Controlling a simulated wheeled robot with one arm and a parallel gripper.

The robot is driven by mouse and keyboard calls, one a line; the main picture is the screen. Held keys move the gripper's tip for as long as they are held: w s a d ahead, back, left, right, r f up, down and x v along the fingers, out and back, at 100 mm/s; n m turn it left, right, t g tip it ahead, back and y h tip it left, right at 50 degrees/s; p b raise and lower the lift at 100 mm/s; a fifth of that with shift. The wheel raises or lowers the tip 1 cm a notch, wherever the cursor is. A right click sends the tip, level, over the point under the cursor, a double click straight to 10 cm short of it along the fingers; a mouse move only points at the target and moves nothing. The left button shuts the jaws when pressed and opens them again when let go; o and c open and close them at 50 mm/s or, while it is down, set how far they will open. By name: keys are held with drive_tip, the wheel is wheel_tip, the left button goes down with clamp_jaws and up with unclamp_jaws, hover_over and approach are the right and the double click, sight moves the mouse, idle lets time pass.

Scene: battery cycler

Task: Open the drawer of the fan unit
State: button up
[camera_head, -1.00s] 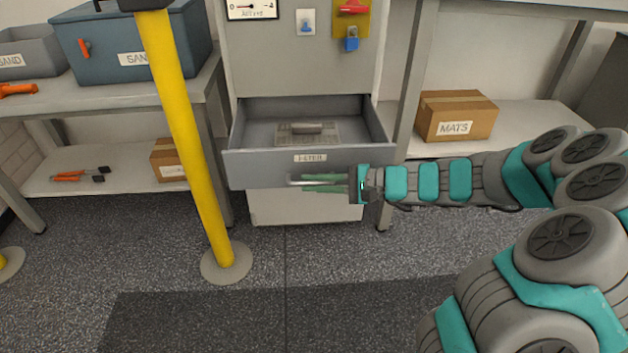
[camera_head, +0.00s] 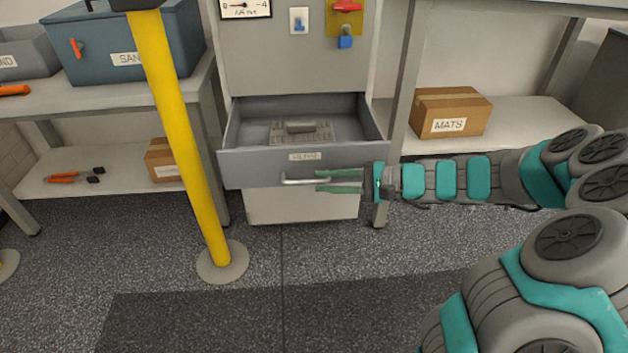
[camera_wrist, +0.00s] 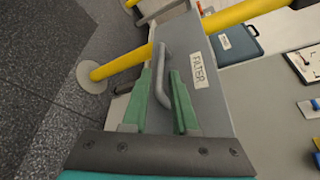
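The fan unit (camera_head: 290,60) is a grey cabinet at the centre of the head view. Its drawer (camera_head: 240,168) is pulled out, and a grey filter block with a handle (camera_head: 302,131) lies inside. The drawer front has a label and a metal bar handle (camera_head: 300,181); the handle also shows in the wrist view (camera_wrist: 161,65). My gripper (camera_head: 318,181) is in front of the drawer at the handle's right part. In the wrist view its green fingers (camera_wrist: 161,82) are apart, one on each side of the bar, with gaps visible.
A yellow post (camera_head: 185,135) with a round base stands close left of the drawer. A bench with a blue sand bin (camera_head: 130,45) is at left. A mats box (camera_head: 450,112) sits on a shelf at right. The floor in front is clear.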

drive_tip(key=shift+v, duration=1.8)
drive_tip(key=s+a+r+n+g+h+p, duration=0.1)
drive_tip(key=s+a+n+g+h+p, duration=0.2)
drive_tip(key=s, duration=0.6)
drive_tip(key=s+a+r+n+g+h, duration=0.1)
drive_tip(key=s+a+n+g+h, duration=0.3)
drive_tip(key=s, duration=0.5)
drive_tip(key=s+d+r+n+h+p, duration=0.2)
drive_tip(key=s+d+n+h, duration=0.1)
drive_tip(key=s+d+h, duration=0.4)
drive_tip(key=s+d, duration=0.3)
drive_tip(key=s, duration=0.4)
drive_tip(key=shift+d+h+p, duration=0.3)
drive_tip(key=shift+h+p, duration=0.1)
